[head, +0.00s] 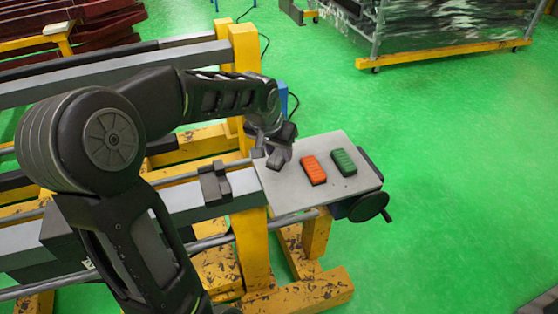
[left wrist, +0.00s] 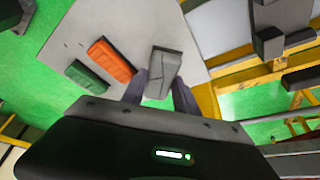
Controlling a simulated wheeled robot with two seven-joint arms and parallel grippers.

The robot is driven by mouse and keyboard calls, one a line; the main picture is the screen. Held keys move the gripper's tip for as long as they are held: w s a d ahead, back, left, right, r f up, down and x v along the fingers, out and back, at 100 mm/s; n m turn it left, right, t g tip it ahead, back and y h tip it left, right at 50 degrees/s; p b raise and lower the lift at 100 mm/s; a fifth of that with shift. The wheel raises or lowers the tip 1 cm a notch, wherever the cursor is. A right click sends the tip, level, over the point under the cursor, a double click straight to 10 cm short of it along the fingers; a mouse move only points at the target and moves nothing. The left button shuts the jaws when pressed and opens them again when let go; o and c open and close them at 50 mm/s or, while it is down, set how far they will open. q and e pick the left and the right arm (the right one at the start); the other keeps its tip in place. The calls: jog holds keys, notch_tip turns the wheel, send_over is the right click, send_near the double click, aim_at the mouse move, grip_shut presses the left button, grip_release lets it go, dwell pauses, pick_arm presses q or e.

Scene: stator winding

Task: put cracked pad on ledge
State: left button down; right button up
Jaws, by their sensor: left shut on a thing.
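My left gripper (head: 281,138) is shut on a grey pad (head: 277,159) at the left edge of a light grey plate (head: 298,200). In the left wrist view the pad (left wrist: 165,65) sits between the two fingers (left wrist: 160,92), and a thin dark crack line shows on it. The pad is over the plate; whether it touches the plate I cannot tell. An orange pad (head: 314,170) and a green pad (head: 344,162) lie on the plate to the right of the gripper. My right gripper is not in view.
A dark block (head: 213,184) sits on the grey rail (head: 190,200) left of the plate. A yellow post (head: 246,50) stands behind the arm. A dark handwheel (head: 369,206) is at the plate's right front. Green floor lies open to the right.

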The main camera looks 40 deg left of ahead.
aim_at(276, 156)
pick_arm(q)
jog(key=shift+f, duration=1.85)
jog(key=shift+f, duration=0.1)
jog(key=shift+f, duration=0.15)
jog(key=c, duration=0.9)
grip_release()
jog(key=shift+c, duration=0.2)
jog(key=shift+r, duration=0.2)
jog(key=shift+r, duration=0.2)
jog(key=v, duration=1.1)
jog(key=shift+r+b, duration=0.35)
jog(key=shift+b, duration=0.1)
jog(key=shift+s, duration=0.1)
